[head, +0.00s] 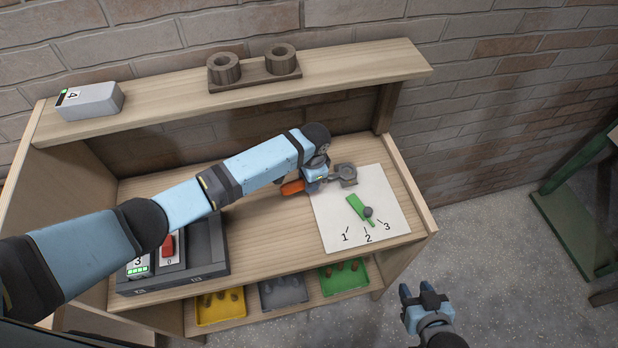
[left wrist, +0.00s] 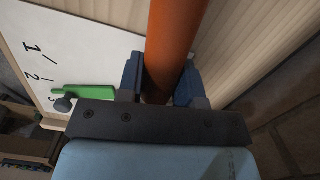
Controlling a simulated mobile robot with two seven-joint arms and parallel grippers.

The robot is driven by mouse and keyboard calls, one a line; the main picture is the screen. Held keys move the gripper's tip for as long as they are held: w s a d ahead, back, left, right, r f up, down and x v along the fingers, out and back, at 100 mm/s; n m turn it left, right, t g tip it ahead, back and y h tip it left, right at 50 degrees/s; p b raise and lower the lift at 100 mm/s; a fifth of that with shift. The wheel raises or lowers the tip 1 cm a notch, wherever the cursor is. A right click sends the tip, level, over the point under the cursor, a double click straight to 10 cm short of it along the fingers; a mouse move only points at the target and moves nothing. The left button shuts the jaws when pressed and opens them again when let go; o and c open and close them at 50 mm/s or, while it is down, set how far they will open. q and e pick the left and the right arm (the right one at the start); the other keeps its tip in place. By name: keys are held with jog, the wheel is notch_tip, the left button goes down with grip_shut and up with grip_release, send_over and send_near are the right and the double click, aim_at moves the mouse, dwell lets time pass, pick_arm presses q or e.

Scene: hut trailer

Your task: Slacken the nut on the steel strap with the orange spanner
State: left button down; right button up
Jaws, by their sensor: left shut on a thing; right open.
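The orange spanner's handle (head: 292,187) shows beside my left gripper (head: 314,178) in the head view. My left gripper is shut on this handle, which fills the space between the fingers in the left wrist view (left wrist: 175,45). A grey metal piece (head: 346,174) lies just right of the gripper, at the top of the white board (head: 385,215). I cannot tell spanner head, nut and steel strap apart there; the gripper partly covers the spot. A green pointer (head: 356,205) with a grey knob lies on the board, near the figures 1, 2 and 3. My right gripper (head: 422,297) is open and empty, over the floor.
The upper shelf holds a grey box (head: 92,102) marked 4 and a wooden block with two round cups (head: 255,70). A dark tray (head: 215,262) stands at the bench's left. Yellow, grey and green bins (head: 345,277) sit below.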

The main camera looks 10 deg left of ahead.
pick_arm(q)
jog(key=shift+f, duration=0.4)
jog(key=shift+s+d+r+n+p, duration=0.2)
jog(key=shift+s+d+n+p, duration=0.25)
jog(key=shift+s+n+p, duration=0.15)
jog(key=s+d+n, duration=0.2)
jog(key=n, duration=0.1)
jog(key=shift+s+d+f+n, duration=0.2)
jog(key=shift+s+d+n, duration=0.05)
jog(key=shift+d+n, duration=0.1)
jog(key=d+n, duration=0.1)
jog(key=s+d+n, duration=0.1)
jog(key=d+n, duration=0.3)
jog(key=shift+s+h, duration=0.4)
jog(key=shift+d+n, duration=0.55)
jog(key=shift+n, duration=0.1)
jog(key=shift+a+m, duration=0.25)
jog(key=shift+m, duration=0.05)
